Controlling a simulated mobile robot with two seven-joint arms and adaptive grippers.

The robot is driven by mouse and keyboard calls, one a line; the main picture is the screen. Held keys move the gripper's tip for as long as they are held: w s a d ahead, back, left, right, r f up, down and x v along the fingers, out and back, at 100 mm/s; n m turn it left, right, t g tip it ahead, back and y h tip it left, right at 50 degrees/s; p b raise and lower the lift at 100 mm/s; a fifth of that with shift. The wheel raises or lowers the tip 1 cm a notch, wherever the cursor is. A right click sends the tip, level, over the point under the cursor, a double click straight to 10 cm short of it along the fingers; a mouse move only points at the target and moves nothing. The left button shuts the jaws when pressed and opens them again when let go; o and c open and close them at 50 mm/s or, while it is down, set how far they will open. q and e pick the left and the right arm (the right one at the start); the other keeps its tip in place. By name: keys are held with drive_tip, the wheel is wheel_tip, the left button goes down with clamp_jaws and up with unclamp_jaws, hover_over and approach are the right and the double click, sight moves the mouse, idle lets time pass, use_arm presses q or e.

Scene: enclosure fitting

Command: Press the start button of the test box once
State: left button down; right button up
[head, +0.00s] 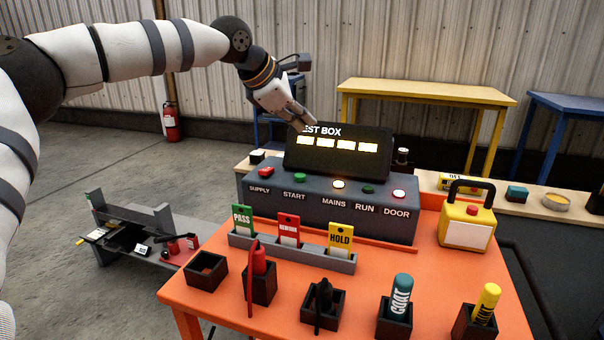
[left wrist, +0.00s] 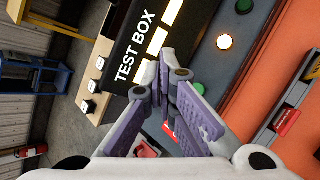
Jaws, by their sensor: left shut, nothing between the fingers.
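The test box (head: 325,208) is a dark grey console with a black display (head: 345,165) showing lit yellow-white panels. The green start button (head: 299,176) is on its sloped face, between the red supply control (head: 266,171) and the lit mains lamp (head: 339,184). My left gripper (head: 308,121) is shut and empty, in front of the display's upper left corner and hiding the first letter of its title. My right gripper is out of view.
Green run (head: 368,189) and lit door (head: 399,194) controls are further right. On the orange table (head: 430,270) stand a card rack (head: 300,254), several black holders with markers and a yellow lockbox (head: 466,226). Open air surrounds my gripper above the console.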

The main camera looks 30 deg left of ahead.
use_arm(q)
hover_over(302, 176)
wheel_tip(302, 176, down, 7)
drive_tip(key=shift+r+b, duration=0.1)
drive_tip(key=shift+b, duration=0.35)
drive_tip(key=shift+f, duration=1.05)
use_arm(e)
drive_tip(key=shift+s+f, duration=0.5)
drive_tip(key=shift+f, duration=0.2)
use_arm(q)
drive_tip(key=shift+f, duration=0.1)
drive_tip(key=shift+f, duration=0.35)
drive_tip(key=shift+f, duration=0.45)
idle(0.3)
drive_tip(key=shift+r, duration=0.9)
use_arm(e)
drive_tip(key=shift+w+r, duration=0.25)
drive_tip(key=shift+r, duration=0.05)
